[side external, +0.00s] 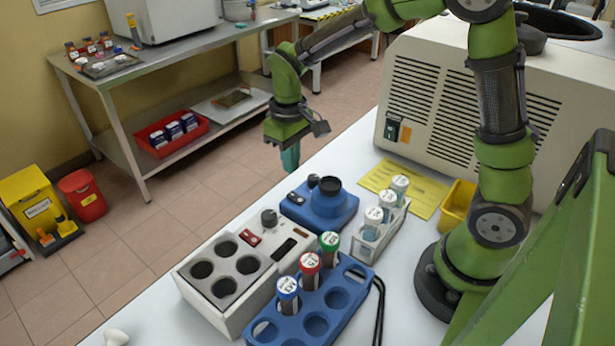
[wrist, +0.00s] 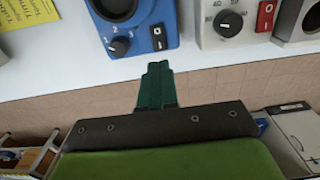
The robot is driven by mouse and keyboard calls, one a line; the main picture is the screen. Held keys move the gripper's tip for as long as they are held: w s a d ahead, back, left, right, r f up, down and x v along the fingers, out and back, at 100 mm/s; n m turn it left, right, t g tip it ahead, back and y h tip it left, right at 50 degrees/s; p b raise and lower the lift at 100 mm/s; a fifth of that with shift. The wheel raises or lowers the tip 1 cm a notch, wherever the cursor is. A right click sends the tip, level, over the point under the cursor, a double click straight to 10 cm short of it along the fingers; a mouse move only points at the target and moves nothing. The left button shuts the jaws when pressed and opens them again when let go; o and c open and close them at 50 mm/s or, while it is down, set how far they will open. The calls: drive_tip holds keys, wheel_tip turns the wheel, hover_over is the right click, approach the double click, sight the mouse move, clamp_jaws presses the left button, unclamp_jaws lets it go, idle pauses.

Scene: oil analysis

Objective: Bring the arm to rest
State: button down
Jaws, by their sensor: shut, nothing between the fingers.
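My gripper (side external: 290,160) hangs from my green arm, pointing down, beyond the far edge of the white table in the side view. Its teal fingers are together with nothing between them. In the wrist view the shut fingers (wrist: 156,84) show in the middle, over the table edge and the tiled floor. They are apart from the blue mixer (side external: 320,203), which stands on the table just nearer the camera. The mixer's dial side also shows in the wrist view (wrist: 146,38).
A white heater block (side external: 226,320) with empty round wells stands near the mixer. A blue rack (side external: 345,318) holds three capped tubes. A clear rack (side external: 365,248) holds three white-capped tubes. A beige machine (side external: 440,90) and a yellow bin (side external: 457,205) stand to the right. The air around my gripper is clear.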

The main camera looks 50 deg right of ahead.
drive_tip(key=s+r+m+t+y, duration=0.2)
drive_tip(key=s+r+m+t, duration=0.2)
drive_tip(key=s+r+t, duration=0.3)
drive_tip(key=s+r, duration=0.5)
drive_tip(key=s, duration=0.2)
drive_tip(key=shift+s+r, duration=0.25)
drive_tip(key=shift+s, duration=0.15)
drive_tip(key=w+f+n+g+h, duration=0.2)
drive_tip(key=w+f+n+g, duration=0.2)
drive_tip(key=w, duration=0.9)
drive_tip(key=shift+f+g, duration=0.6)
drive_tip(key=shift+g, duration=0.2)
